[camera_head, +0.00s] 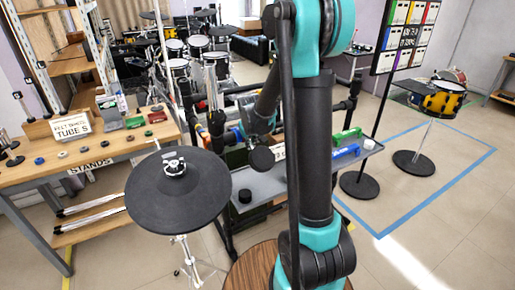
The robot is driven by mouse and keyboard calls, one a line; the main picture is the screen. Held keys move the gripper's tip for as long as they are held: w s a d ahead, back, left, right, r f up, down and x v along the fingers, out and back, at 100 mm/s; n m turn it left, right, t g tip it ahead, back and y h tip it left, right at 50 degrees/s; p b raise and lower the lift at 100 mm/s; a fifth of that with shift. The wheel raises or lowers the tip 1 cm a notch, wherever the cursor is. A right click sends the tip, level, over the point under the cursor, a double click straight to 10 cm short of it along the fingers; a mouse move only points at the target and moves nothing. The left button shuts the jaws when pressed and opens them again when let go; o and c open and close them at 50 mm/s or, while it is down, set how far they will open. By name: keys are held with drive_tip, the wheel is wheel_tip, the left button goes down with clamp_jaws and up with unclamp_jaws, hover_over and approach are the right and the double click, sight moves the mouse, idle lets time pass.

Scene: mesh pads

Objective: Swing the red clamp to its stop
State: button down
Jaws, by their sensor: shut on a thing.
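My arm rises through the middle of the view, and its forearm slants down and left behind the upright link. My gripper (217,125) is small and dark at the black rack's left upright. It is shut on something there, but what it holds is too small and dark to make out. I cannot pick out a red clamp on the rack with certainty. A small red piece (157,117) lies on the wooden table at the left, apart from the gripper. My upright link hides part of the rack.
A grey tray (267,184) on the rack holds a green piece (346,135) and a blue piece (347,152). A round black drum pad (178,195) stands close at the left. The wooden table (40,164) is beyond it.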

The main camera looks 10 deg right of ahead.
drive_tip(key=shift+r+g, duration=0.25)
drive_tip(key=shift+g, duration=0.35)
drive_tip(key=shift+s+r+g+h, duration=0.15)
drive_tip(key=shift+r+g+h, duration=0.4)
drive_tip(key=shift+g, duration=0.65)
drive_tip(key=shift+r, duration=0.1)
drive_tip(key=shift+d+r+g, duration=0.1)
drive_tip(key=shift+r+g, duration=0.15)
drive_tip(key=shift+g, duration=0.35)
drive_tip(key=shift+r+n+g+h, duration=0.2)
drive_tip(key=shift+r+g+h, duration=0.2)
drive_tip(key=shift+g, duration=0.3)
drive_tip(key=shift+r+n+g+h, duration=0.2)
drive_tip(key=shift+r+g+h, duration=0.15)
drive_tip(key=shift+g, duration=0.35)
drive_tip(key=c, duration=1.6)
unclamp_jaws()
drive_tip(key=shift+o, duration=0.2)
drive_tip(key=shift+r, duration=0.1)
